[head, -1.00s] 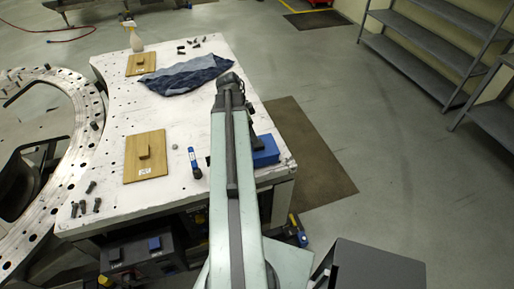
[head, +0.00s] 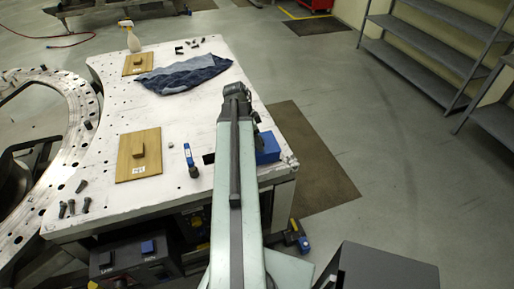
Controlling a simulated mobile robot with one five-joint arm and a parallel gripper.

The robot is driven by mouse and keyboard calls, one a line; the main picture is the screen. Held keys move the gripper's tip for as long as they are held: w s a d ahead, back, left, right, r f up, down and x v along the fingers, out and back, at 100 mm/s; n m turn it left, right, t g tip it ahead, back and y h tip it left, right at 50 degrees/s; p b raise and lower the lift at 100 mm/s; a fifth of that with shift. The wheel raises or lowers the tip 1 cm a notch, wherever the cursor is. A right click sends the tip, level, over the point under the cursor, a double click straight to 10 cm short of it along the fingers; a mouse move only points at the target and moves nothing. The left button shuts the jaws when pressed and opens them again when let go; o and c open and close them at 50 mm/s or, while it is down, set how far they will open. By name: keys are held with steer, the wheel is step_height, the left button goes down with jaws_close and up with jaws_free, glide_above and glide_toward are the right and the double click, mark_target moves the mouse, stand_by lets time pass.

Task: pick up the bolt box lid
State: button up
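I cannot tell for sure which thing is the bolt box lid. A wooden board with a small block on top and a white label, the near board (head: 124,160), lies flat on the white table. A similar far board (head: 129,68) lies at the table's back left. Low at the table's front are dark boxes, one with a blue block on top (head: 148,247) and one with a dark block (head: 105,259). My gripper (head: 236,91) is over the table's right part, right of both boards and apart from them. Its fingers are too small and dark to read.
The white table (head: 170,120) holds a blue cloth (head: 185,73), a spray bottle (head: 131,37), a blue-handled tool (head: 190,160), several bolts (head: 74,207) and a blue box (head: 267,148) close beside my arm. A curved metal ring (head: 72,135) stands left. Floor at the right is open before grey shelves (head: 425,50).

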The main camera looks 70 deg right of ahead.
steer(key=c, duration=1.4)
steer(key=shift+r, duration=0.15)
step_height(320, 180, up, 10)
steer(key=p, duration=1)
